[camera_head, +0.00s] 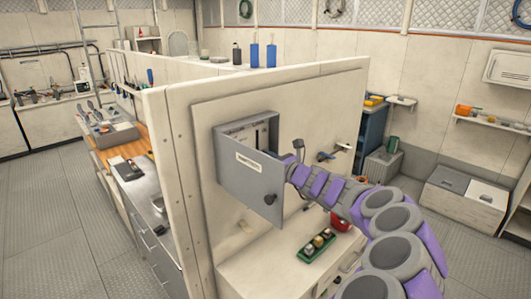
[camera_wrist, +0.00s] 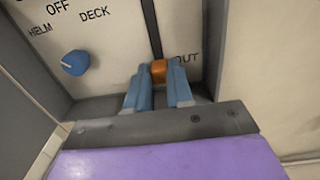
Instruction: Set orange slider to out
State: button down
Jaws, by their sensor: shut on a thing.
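The orange slider (camera_wrist: 159,71) sits on a dark vertical slot in a pale panel (camera_wrist: 199,20) in the wrist view, beside the partly covered label "OUT". My gripper (camera_wrist: 159,88) is shut on the orange slider, with its two blue fingers on either side of it. In the head view, my arm reaches into a grey wall box (camera_head: 231,133) with its door (camera_head: 250,176) open. The slider and my fingertips are hidden there by the door and arm.
A blue knob (camera_wrist: 74,63) with "OFF", "DECK" and "HELM" labels is left of the slot. The box's side walls flank my gripper. Below the box, a counter (camera_head: 257,253) holds a green tray (camera_head: 317,246) and a red item (camera_head: 341,221).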

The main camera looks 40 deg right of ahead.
jog(key=shift+f, duration=0.45)
jog(key=c, duration=1)
grip_release()
jog(key=shift+d, duration=0.2)
jog(key=shift+r, duration=0.1)
jog(key=shift+s+a, duration=0.1)
jog(key=shift+s, duration=0.05)
jog(key=s+d+p, duration=0.1)
jog(key=s+p, duration=0.1)
jog(key=s, duration=1.5)
jog(key=shift+d, duration=0.25)
